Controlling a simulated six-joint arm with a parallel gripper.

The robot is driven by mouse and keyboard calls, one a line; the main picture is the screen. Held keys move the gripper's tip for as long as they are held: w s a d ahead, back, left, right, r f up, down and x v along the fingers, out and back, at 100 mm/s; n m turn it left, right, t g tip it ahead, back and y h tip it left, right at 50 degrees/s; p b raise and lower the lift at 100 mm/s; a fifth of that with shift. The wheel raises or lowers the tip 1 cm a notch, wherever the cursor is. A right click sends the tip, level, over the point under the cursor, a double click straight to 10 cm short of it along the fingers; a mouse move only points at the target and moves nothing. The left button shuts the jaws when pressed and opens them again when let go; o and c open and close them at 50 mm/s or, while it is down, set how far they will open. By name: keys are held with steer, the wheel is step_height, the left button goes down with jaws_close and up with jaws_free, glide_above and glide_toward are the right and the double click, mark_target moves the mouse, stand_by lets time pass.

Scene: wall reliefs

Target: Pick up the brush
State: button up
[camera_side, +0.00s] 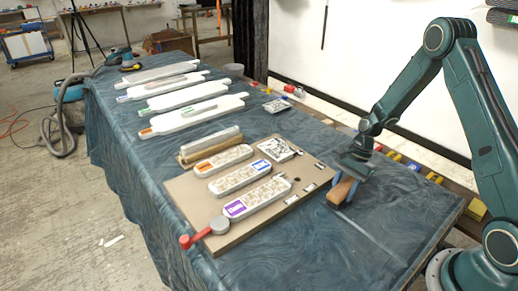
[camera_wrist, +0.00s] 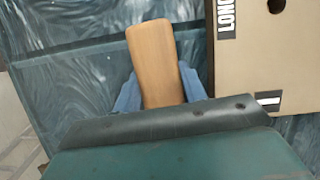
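The brush shows as a long, rounded brown wooden block (camera_side: 341,192) at the near right of the table, beside the board's right corner. It also shows from above in the wrist view (camera_wrist: 156,60). Its bristles are hidden. My gripper (camera_side: 342,188) points down over it, with one blue finger on each side. In the wrist view the fingers (camera_wrist: 158,88) lie along both long sides of the block, very close to it. I cannot tell whether they press on it or whether the brush is clear of the table.
A tan board (camera_side: 230,235) with several relief plates lies left of the gripper; its edge is close to the brush. A red-handled tool (camera_side: 205,232) lies on its near corner. Long pale panels (camera_side: 200,112) lie farther back. The cloth-covered table (camera_side: 370,250) is clear in front.

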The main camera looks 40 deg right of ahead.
mark_target(341, 186)
steer(key=shift+c, duration=0.5)
steer(key=shift+r, duration=0.1)
step_height(341, 186, up, 20)
steer(key=shift+r, duration=0.2)
stand_by(0.3)
stand_by(0.4)
steer(key=o, duration=0.4)
steer(key=shift+c, duration=1.4)
steer(key=w+a+f, duration=0.3)
steer(key=w+a, duration=0.3)
steer(key=w+a+f, duration=0.4)
steer(key=w+a, duration=0.3)
steer(key=shift+a+f, duration=0.2)
steer(key=shift+f, duration=0.05)
